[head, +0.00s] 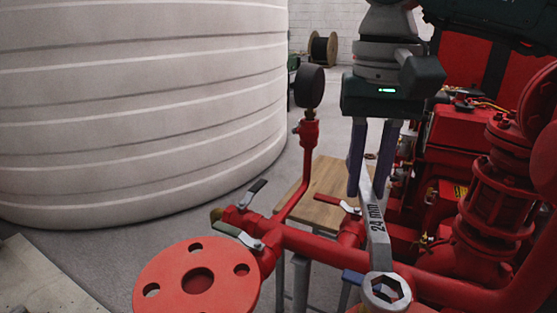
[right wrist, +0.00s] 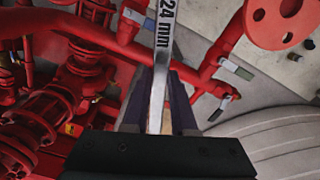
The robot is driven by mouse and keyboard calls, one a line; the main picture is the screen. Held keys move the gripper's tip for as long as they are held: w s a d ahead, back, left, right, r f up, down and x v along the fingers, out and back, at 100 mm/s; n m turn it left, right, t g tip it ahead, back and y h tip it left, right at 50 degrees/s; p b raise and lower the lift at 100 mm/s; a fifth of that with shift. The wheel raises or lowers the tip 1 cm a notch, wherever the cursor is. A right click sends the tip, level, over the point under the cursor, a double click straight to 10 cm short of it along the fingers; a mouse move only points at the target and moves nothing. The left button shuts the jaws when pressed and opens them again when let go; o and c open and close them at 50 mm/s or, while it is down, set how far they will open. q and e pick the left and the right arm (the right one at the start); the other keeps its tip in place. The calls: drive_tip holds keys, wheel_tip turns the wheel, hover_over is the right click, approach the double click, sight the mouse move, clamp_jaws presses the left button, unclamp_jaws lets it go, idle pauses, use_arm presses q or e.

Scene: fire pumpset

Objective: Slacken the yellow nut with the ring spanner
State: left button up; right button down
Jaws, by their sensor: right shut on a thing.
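My right gripper (head: 367,188) comes down from the top of the head view. It is shut on the grey ring spanner (head: 377,232), marked "24 mm". The spanner hangs from the fingers, with its ring end (head: 386,290) low in the picture, in front of the red pipe. The ring's opening shows no yellow nut in it. In the right wrist view the spanner (right wrist: 163,55) runs up from between the fingers and its ring end is out of frame. I cannot make out the yellow nut in either view. My left gripper is not in view.
A red pipe (head: 315,245) with lever valves and a round flange (head: 197,282) crosses the front. A black gauge (head: 309,86) stands on a riser. Red pump machinery (head: 490,190) crowds the right. A wooden-topped table (head: 327,185) stands behind; a large pale tank (head: 140,100) fills the left.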

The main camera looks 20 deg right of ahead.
drive_tip(key=shift+f+b, duration=1.25)
drive_tip(key=shift+f, duration=0.15)
drive_tip(key=shift+a, duration=0.1)
drive_tip(key=a+n+b, duration=0.6)
drive_tip(key=a+n, duration=0.6)
drive_tip(key=a, duration=0.1)
drive_tip(key=shift+s+a, duration=0.2)
drive_tip(key=shift+a, duration=0.2)
idle(0.8)
drive_tip(key=shift+w+d, duration=0.2)
drive_tip(key=shift+d, duration=0.1)
idle(0.5)
drive_tip(key=shift+r, duration=0.2)
